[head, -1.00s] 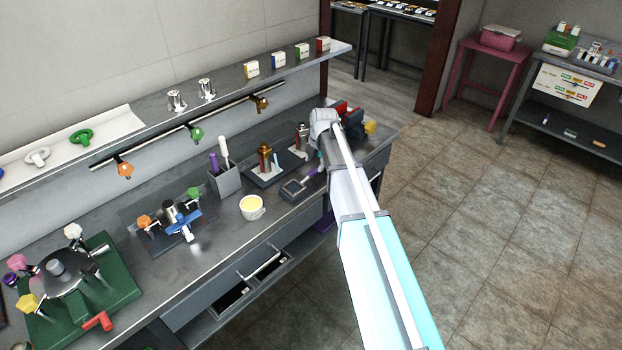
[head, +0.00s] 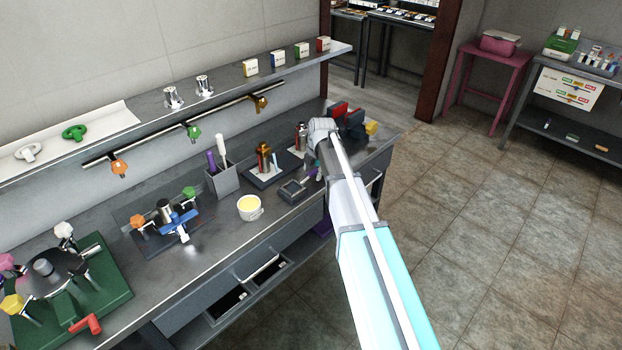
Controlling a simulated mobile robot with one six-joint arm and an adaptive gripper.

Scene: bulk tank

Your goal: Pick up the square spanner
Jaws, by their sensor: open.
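I cannot pick out the square spanner with certainty. A small tool with a square, light-rimmed grey head (head: 292,190) and a purple handle lies on the grey bench (head: 215,262), left of my wrist. My arm reaches over the right part of the bench. My gripper (head: 314,161) is open and only partly visible below the white wrist, close to the purple handle. The arm hides most of its fingers and the bench behind them. I see nothing held.
A yellow-filled cup (head: 250,208), a grey holder (head: 222,182) and a dark tray with bottles (head: 268,175) stand left of the arm. Red and dark blocks (head: 347,120) stand beyond the wrist. A shelf (head: 215,95) runs above the bench. Floor at right is clear.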

